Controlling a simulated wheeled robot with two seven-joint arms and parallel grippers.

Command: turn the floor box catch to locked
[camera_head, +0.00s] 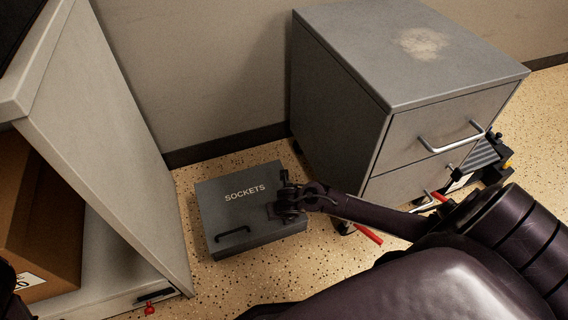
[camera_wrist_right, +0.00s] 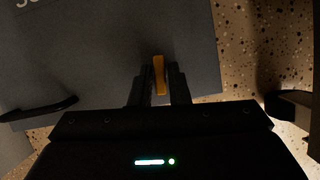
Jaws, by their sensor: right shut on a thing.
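The floor box (camera_head: 222,205) is a dark grey box lettered SOCKETS on its lid, standing on the speckled floor between the desk and the drawer cabinet. A black handle (camera_head: 232,232) is near its front left; it also shows in the right wrist view (camera_wrist_right: 40,108). My right gripper (camera_head: 287,203) is over the right part of the lid. In the right wrist view its fingers (camera_wrist_right: 159,82) are shut on an orange catch (camera_wrist_right: 159,72), which points roughly straight away from the wrist. The gripper hides the catch in the head view. My left gripper is not in view.
A grey drawer cabinet (camera_head: 345,92) stands close behind and right of my right arm. A desk side panel (camera_head: 110,150) with a cardboard box (camera_head: 45,235) is at left. Red-ended levers (camera_head: 368,234) lie low by the cabinet. Speckled floor is clear in front of the box.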

